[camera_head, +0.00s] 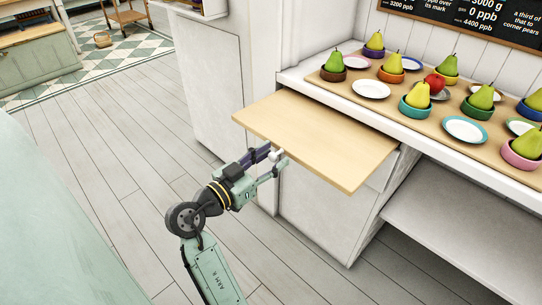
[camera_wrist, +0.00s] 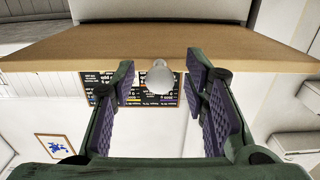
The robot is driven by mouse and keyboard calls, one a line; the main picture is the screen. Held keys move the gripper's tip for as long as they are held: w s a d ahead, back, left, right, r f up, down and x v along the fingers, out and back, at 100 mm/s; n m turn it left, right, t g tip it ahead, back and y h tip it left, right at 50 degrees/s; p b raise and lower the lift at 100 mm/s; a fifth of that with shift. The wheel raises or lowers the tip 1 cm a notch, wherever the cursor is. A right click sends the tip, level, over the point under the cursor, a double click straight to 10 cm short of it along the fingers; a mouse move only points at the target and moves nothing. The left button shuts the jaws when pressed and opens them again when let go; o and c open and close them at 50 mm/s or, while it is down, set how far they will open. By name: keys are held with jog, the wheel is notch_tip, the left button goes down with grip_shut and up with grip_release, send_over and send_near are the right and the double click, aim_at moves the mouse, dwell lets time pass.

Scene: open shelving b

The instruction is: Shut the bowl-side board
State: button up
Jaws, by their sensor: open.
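The pull-out wooden board (camera_head: 315,135) sticks well out from under the counter in the head view. It has a small white knob (camera_head: 277,155) on its front edge. My gripper (camera_head: 274,158) is open at that edge, with one finger on each side of the knob. In the wrist view the board (camera_wrist: 230,42) spans the top of the picture, and the knob (camera_wrist: 160,77) stands between the spread fingers of my gripper (camera_wrist: 160,80). Gaps show on both sides of the knob there, so the fingers are not closed on it.
The counter above carries a long wooden mat (camera_head: 350,92) with white plates, several coloured bowls holding pears, and a red apple (camera_head: 435,83). A white cabinet (camera_head: 210,85) stands to the left, and a low open shelf (camera_head: 460,225) lies to the right. The plank floor (camera_head: 100,160) left of my arm is clear.

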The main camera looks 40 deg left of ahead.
jog(key=shift+w, duration=0.15)
jog(key=shift+c, duration=0.3)
grip_shut()
dwell(0.6)
